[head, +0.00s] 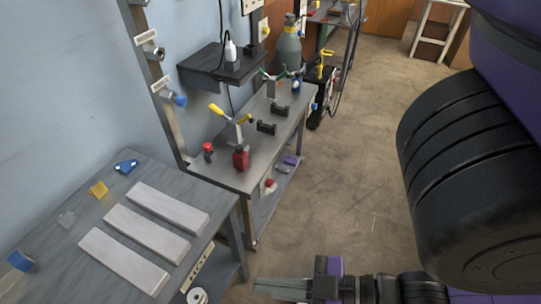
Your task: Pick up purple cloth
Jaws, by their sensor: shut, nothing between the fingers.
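A small purple cloth (290,160) appears to lie on the lower shelf of the middle bench, near its right edge. It is small in the picture and its folds cannot be made out. My gripper (262,287) is at the bottom middle of the head view, pointing left. Its fingers are shut and empty. It is well apart from the cloth, which lies further back in the room.
A nearer bench (60,190) at left carries several pale planks. A grey gas cylinder (288,50) stands behind. Open floor (350,170) lies right of the benches.

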